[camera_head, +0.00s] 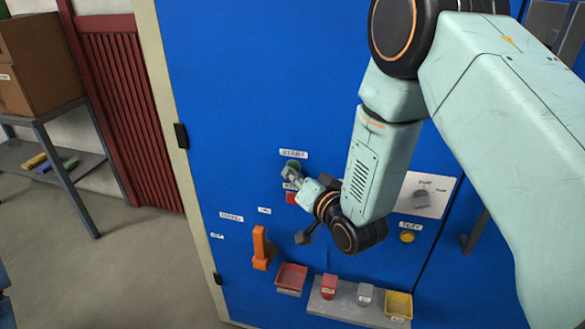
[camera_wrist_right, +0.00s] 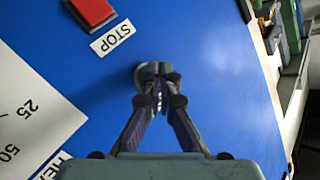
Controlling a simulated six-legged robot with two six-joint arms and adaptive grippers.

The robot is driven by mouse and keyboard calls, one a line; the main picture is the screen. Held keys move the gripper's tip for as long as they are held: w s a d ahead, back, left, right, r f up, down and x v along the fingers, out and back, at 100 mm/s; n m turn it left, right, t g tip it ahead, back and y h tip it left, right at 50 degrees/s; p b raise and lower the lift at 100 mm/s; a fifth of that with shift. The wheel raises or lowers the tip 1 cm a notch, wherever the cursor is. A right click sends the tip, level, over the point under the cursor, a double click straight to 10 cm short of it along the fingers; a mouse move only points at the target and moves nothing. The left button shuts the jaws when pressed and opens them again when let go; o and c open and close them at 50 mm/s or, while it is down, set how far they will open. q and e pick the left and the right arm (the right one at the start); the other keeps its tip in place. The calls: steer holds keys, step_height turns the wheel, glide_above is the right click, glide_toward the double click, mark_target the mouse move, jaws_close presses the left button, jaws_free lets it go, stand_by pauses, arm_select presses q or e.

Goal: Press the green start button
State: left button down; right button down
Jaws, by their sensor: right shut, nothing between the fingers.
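The green start button (camera_head: 293,165) sits on the blue cabinet front just under the START label (camera_head: 293,154); only its upper part shows. My right gripper (camera_head: 291,174) is shut and empty, its fingertips in front of the button's lower part. In the right wrist view the closed fingertips (camera_wrist_right: 158,74) point at the blue panel, and a grey rounded edge shows around them. No green shows there, so the button is hidden behind the fingers. I cannot tell whether the tips touch it. My left gripper is not in view.
The red stop button (camera_wrist_right: 92,12) with its STOP label (camera_wrist_right: 113,37) is close beside the fingers. An orange handle (camera_head: 260,247), a red tray (camera_head: 291,278), a yellow bin (camera_head: 398,304) and a yellow button (camera_head: 407,237) are lower on the cabinet. A white dial plate (camera_head: 434,204) is at right.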

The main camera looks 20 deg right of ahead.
steer(key=shift+s+a, duration=0.35)
steer(key=shift+s, duration=0.1)
steer(key=s+a, duration=0.1)
steer(key=s, duration=0.1)
steer(key=s+a+p, duration=0.1)
steer(key=s, duration=0.1)
steer(key=shift+s+a, duration=0.1)
steer(key=shift+a, duration=0.25)
stand_by(0.7)
